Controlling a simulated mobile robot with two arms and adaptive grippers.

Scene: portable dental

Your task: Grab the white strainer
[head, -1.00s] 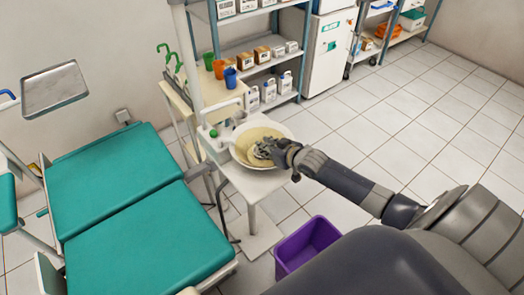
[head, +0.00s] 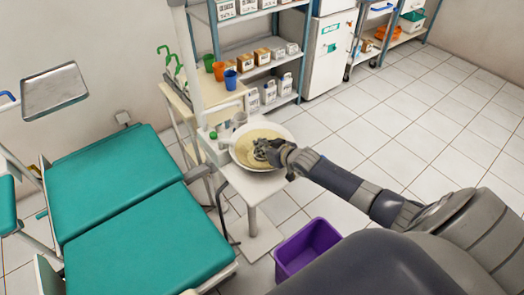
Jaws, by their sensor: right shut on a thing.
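A round white basin (head: 289,134) with a tan inside sits on a small white stand beside the dental chair. My right gripper (head: 262,150) reaches in from the right and is down in the basin. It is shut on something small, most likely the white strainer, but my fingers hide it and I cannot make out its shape. My left gripper is not in view.
The teal dental chair (head: 140,215) fills the left, with a metal tray (head: 55,90) above it. A purple bin (head: 305,247) stands on the floor below the basin. Cups (head: 230,79) and shelves with boxes (head: 262,56) stand behind. The tiled floor at right is clear.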

